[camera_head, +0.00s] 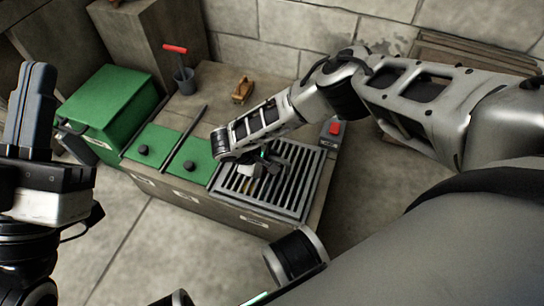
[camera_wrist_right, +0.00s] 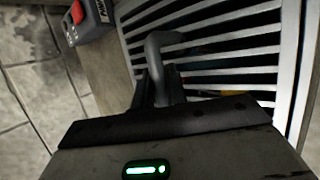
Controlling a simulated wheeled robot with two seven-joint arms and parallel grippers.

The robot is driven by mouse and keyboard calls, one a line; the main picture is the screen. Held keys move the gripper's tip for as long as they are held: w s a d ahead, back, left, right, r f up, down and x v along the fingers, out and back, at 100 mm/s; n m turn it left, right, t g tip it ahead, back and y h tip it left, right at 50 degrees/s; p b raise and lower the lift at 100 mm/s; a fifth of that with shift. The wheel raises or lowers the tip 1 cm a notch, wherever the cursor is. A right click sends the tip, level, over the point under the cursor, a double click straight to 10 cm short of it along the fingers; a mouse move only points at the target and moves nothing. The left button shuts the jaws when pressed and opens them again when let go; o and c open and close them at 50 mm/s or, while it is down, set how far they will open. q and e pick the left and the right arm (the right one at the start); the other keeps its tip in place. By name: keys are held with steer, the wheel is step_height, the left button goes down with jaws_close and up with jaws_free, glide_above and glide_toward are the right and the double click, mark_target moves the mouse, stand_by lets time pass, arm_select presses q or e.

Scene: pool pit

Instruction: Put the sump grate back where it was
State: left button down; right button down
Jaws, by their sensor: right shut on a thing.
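The sump grate (camera_head: 283,185) is a grey metal panel with parallel bars at the right end of the bench. It lies flat or nearly so; I cannot tell if it is fully seated. My right gripper (camera_head: 255,172) is over its left-middle part. In the right wrist view, the jaws (camera_wrist_right: 158,88) are shut on a grey bent handle standing on the grate (camera_wrist_right: 225,42). Dark space shows between the bars. My left gripper (camera_head: 30,105) is at the far left, fingers up, away from the bench. Its fingers overlap, so their gap is unclear.
The bench (camera_head: 205,208) also carries two green plates (camera_head: 190,168) with black knobs, a dark bar (camera_head: 184,138), a red-handled tool in a pot (camera_head: 184,78), a yellow-brown object (camera_head: 242,90) and a red-buttoned box (camera_head: 333,130). A green box (camera_head: 112,105) stands left.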

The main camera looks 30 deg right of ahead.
steer(key=shift+f, duration=0.45)
stand_by(0.3)
steer(key=c, duration=1.3)
jaws_free()
steer(key=shift+c, duration=0.2)
steer(key=shift+f, duration=0.1)
